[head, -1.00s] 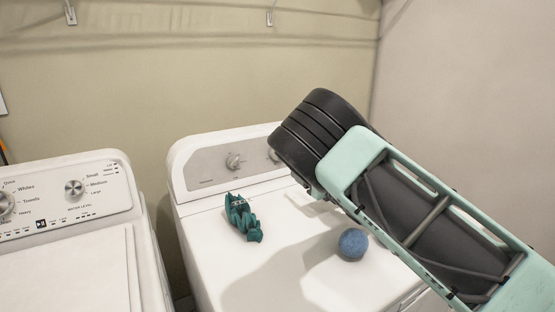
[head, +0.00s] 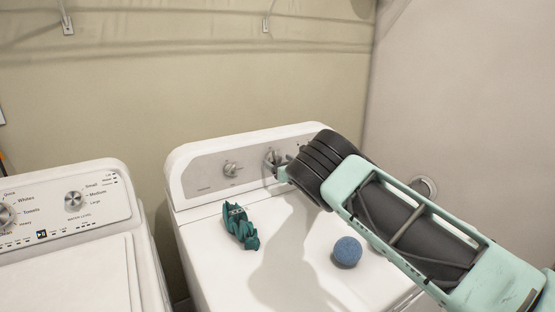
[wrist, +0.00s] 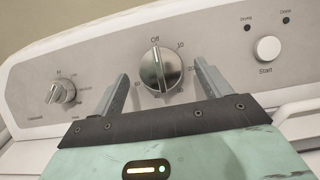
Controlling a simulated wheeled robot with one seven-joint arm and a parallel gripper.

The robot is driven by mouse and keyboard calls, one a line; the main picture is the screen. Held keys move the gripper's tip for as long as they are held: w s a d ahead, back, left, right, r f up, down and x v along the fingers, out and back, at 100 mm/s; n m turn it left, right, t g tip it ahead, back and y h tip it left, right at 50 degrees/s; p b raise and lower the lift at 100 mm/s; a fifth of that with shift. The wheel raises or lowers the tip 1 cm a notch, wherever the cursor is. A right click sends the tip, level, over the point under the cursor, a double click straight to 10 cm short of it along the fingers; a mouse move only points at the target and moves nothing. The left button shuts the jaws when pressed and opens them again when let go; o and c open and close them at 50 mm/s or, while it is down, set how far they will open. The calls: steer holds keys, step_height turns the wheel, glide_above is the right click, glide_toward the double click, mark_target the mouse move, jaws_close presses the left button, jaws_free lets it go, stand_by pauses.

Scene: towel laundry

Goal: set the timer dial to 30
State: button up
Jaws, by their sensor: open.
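The timer dial (wrist: 160,69) is a round silver knob on the dryer's grey control panel, marked Off at the top, with 10 and 20 down its right side. Its pointer ridge stands nearly upright, toward Off. In the head view the dial (head: 273,157) is partly hidden by my gripper. My gripper (wrist: 164,82) is open, with one finger to the left of the dial and one to the right. The fingers look apart from the knob; the exact distance is hard to tell. In the head view my gripper (head: 279,170) is at the panel's front.
A smaller knob (wrist: 61,93) is left of the dial and a Start button (wrist: 267,48) is right. A teal clip-like object (head: 240,226) and a blue ball (head: 347,251) lie on the dryer top (head: 215,270). A washer (head: 70,262) stands at left.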

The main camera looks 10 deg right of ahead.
steer(key=shift+x, duration=0.8)
steer(key=c, duration=1)
steer(key=shift+f+m+b, duration=0.1)
steer(key=shift+m+b, duration=0.3)
steer(key=shift+b, duration=0.15)
